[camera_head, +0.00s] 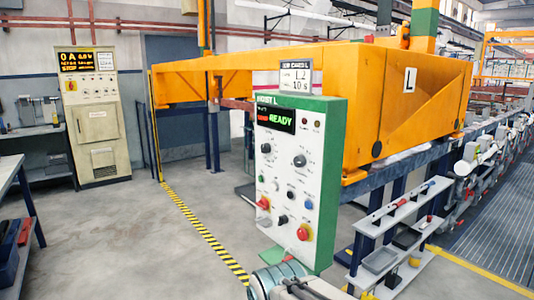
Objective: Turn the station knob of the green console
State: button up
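The green console (328,180) stands upright in the middle, with a white front panel marked HOIST L. Its display (275,120) shows READY in green and some red text. Two dark rotary knobs sit on the upper panel: a left knob (266,148) and a larger right knob (299,160). Their labels and exact pointer settings are too small to read, so I cannot tell which is the station knob. Smaller dark controls, a blue button (309,205) and red buttons sit lower down. Part of my arm shows at the bottom edge, below the console; no gripper fingers show.
A large orange hoist structure (320,85) stands behind the console. A grey shelf rack (385,258) stands close on its right. A beige cabinet (97,135) is at the far left. Open floor (130,240) with a yellow-black stripe (205,235) lies left of the console.

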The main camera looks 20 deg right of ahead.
aim_at(265, 148)
jog(key=z, duration=0.8)
jog(key=k, duration=1.05)
jog(key=z, duration=0.95)
jog(key=i, duration=0.7)
jog(key=u, duration=0.65)
jog(key=i, duration=1.1)
jog(key=u, duration=1.5)
jog(key=i, duration=0.5)
jog(key=u, duration=0.55)
